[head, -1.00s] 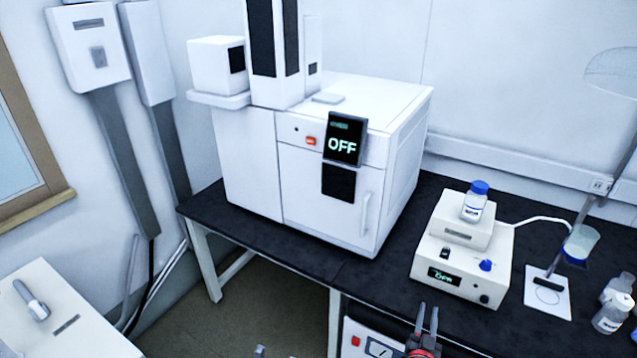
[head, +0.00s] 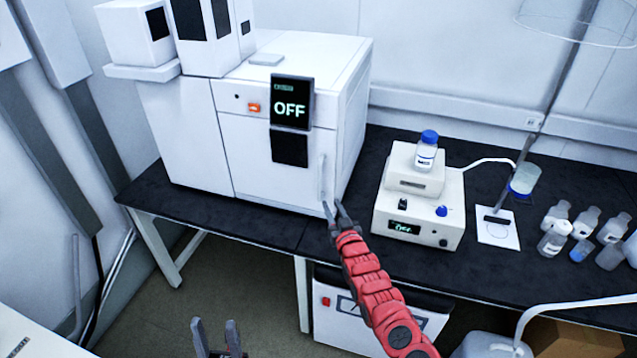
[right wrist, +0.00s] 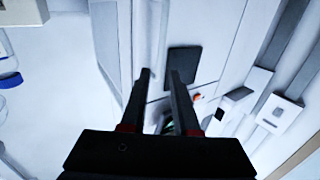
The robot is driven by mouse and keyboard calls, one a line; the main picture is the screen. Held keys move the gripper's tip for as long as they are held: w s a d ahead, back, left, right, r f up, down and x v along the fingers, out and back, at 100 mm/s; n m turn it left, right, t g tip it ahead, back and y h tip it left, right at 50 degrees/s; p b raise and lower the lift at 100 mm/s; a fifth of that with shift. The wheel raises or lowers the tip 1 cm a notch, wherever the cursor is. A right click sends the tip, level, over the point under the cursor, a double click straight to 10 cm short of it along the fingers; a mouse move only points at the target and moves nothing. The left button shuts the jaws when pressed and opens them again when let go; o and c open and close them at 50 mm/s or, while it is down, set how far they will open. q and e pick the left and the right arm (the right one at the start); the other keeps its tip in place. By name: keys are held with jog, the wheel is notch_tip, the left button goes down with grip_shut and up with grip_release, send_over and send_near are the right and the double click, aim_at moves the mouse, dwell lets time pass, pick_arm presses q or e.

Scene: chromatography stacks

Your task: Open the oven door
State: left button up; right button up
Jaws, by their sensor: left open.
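The white oven (head: 300,70) stands on the black bench, and its front door (head: 250,160) is closed. A slim white vertical handle (head: 322,180) is on the door's right side. My right gripper (head: 336,208) is at the lower end of this handle, fingers pointing up toward it. In the right wrist view its two dark fingers (right wrist: 164,90) are apart, with the pale oven front beyond them. I cannot tell whether they touch the handle. My left gripper (head: 217,330) is open and empty at the bottom of the head view, below and away from the bench.
A display reading OFF (head: 291,102) is on the oven front, above a black panel (head: 290,148). A white hotplate-like device (head: 420,205) with a blue-capped bottle (head: 427,150) stands right of the oven. Several bottles (head: 553,238) are farther right. A white unit (head: 330,310) sits under the bench.

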aim_at(320, 178)
jog(key=b+x, duration=0.1)
jog(key=x, duration=0.1)
jog(key=b+x, duration=0.2)
jog(key=x, duration=0.1)
jog(key=b+x, duration=0.2)
jog(key=shift+w+a+r, duration=0.1)
jog(key=shift+a+r, duration=0.2)
jog(key=shift+r, duration=0.1)
jog(key=shift+w+a+f+b, duration=0.2)
jog(key=shift+w+f+b, duration=0.05)
jog(key=shift+w+b, duration=0.5)
jog(key=b+x, duration=0.2)
jog(key=x, duration=0.1)
jog(key=shift+b, duration=0.35)
jog(key=shift+w+r+b, duration=0.2)
jog(key=shift+w+b, duration=0.15)
jog(key=shift+w, duration=0.15)
jog(key=shift+w+r, duration=0.2)
jog(key=shift+r, duration=0.05)
